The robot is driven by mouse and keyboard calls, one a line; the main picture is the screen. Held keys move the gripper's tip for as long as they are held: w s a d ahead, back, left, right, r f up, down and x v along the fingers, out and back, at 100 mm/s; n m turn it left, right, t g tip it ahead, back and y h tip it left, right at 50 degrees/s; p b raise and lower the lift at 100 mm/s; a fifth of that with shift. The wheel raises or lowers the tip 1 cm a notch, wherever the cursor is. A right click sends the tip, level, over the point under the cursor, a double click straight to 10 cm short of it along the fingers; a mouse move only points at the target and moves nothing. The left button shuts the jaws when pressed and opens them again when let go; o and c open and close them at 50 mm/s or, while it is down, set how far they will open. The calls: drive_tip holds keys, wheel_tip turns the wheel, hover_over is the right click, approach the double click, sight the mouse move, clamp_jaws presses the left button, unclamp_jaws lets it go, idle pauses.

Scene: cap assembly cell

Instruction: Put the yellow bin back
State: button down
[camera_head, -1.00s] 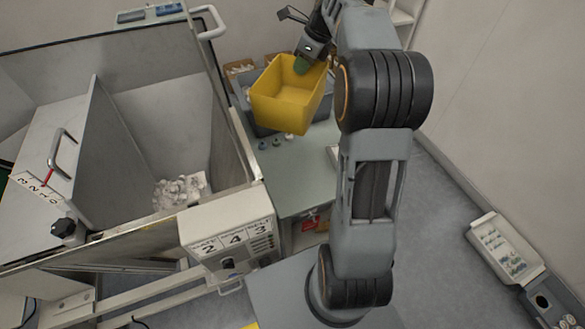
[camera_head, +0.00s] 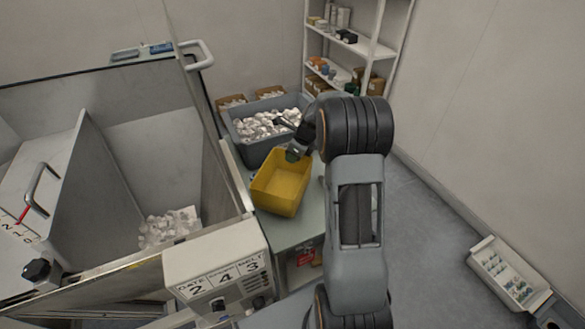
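The yellow bin (camera_head: 281,188) is upright, and its inside looks empty. It is over the grey-green table (camera_head: 285,232), in front of a grey tub; I cannot tell whether it rests on the table or hangs just above it.
A grey tub (camera_head: 243,142) full of white caps stands behind the bin. A machine hopper (camera_head: 167,120) with white pieces is on the left, with a numbered control box (camera_head: 218,262). Shelves (camera_head: 372,48) stand at the back.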

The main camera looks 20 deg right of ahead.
sight(289, 171)
drive_tip(key=shift+f, duration=2.6)
drive_tip(key=c, duration=1.3)
unclamp_jaws()
drive_tip(key=shift+c, duration=0.2)
drive_tip(key=v, duration=1.1)
drive_tip(key=s+a+r+n+h, duration=0.2)
drive_tip(key=s+a+r+n, duration=0.4)
drive_tip(key=s+a+n, duration=0.5)
drive_tip(key=s+a+n+h, duration=0.1)
drive_tip(key=s+a+n, duration=0.3)
drive_tip(key=s+n, duration=0.6)
drive_tip(key=shift+s+a+n+h, duration=0.3)
drive_tip(key=shift+s+n, duration=0.1)
drive_tip(key=shift+n, duration=2.7)
